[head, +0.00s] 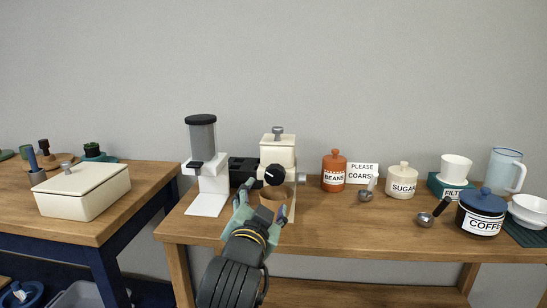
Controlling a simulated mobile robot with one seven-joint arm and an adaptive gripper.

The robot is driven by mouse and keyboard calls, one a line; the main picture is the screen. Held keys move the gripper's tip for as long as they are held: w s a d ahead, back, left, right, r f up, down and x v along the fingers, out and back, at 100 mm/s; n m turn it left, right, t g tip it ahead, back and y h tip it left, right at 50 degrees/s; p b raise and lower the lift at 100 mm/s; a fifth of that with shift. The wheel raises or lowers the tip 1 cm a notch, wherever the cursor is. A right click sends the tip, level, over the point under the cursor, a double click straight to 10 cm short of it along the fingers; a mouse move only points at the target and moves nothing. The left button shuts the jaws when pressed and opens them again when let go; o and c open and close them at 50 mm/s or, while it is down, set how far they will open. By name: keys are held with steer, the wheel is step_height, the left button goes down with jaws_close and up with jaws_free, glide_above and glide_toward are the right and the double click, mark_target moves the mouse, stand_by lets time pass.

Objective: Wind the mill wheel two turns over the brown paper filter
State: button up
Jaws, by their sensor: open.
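The mill (278,153) is a cream box with a metal knob on top, standing near the left end of the wooden table. Its wheel, a dark round knob (274,174) with a pale mark, is on the front. The brown paper filter (275,196) is below the wheel, partly hidden by my fingers. My gripper (263,198) has teal fingers and is open in front of the mill, just below and left of the wheel. I cannot tell whether a finger touches the wheel or the filter.
To the right are the orange BEANS jar (333,166), a sign (362,173), the SUGAR jar (401,176) and the blue-lidded COFFEE jar (483,203). The table's front middle is clear.

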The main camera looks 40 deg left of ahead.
mark_target(274, 178)
steer(key=w+a+n+p, duration=0.1)
steer(key=w, duration=0.2)
steer(key=w+a+n+p, duration=0.2)
steer(key=w, duration=0.1)
steer(key=w+a+n+p, duration=0.1)
steer(key=w+a+n, duration=0.1)
steer(key=w, duration=0.1)
steer(key=shift+w+r+t+p, duration=0.1)
steer(key=shift+w+t+p, duration=0.2)
steer(key=shift+w+p, duration=0.05)
steer(key=shift+c, duration=0.4)
steer(key=c, duration=1.1)
